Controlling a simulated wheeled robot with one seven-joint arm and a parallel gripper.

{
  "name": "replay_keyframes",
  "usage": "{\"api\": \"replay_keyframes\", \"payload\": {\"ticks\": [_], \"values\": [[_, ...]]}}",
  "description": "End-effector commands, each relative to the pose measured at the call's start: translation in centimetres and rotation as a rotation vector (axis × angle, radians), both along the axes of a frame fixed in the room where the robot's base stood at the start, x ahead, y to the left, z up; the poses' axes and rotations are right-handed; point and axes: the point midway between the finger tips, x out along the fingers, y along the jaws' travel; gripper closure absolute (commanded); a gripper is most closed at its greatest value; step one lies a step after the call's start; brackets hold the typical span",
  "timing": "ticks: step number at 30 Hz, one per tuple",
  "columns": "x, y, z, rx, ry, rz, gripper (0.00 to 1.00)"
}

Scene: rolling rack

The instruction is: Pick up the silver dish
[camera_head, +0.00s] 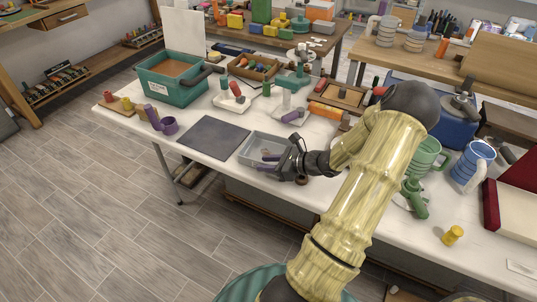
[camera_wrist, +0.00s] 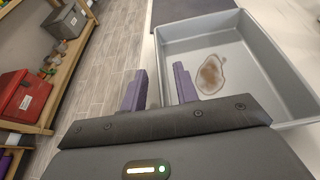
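The silver dish (camera_head: 250,146) is a shallow grey rectangular tray on the white table, near its front edge. In the wrist view the dish (camera_wrist: 284,68) fills the upper right, with a brownish stain on its floor. My gripper (camera_head: 266,161) is at the dish's near side. In the wrist view my gripper (camera_wrist: 160,84) is open, with two purple fingers apart. The left finger is outside the dish and the right finger overlaps its inside edge. The near wall runs between them. Whether either finger touches the wall is not clear.
A dark flat mat (camera_head: 213,138) lies left of the dish. Mugs and a green tool (camera_head: 414,197) are at the right. Floor is open in front-left.

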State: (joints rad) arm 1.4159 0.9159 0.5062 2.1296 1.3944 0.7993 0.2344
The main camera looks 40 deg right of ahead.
Motion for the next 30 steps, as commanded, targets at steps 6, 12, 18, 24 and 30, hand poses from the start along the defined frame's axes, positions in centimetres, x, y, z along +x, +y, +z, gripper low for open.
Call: {"api": "replay_keyframes", "payload": {"ticks": [6,12,18,24,30], "values": [[-0.03,-0.03,0.03,-0.001,0.000,0.000,0.70],[-0.04,-0.03,0.03,-0.001,0.000,0.000,0.70],[-0.04,-0.03,0.03,-0.001,0.000,0.000,1.00],[-0.01,-0.03,0.11,-0.001,-0.002,0.001,1.00],[-0.01,-0.04,0.29,-0.002,-0.002,0.001,1.00]]}}
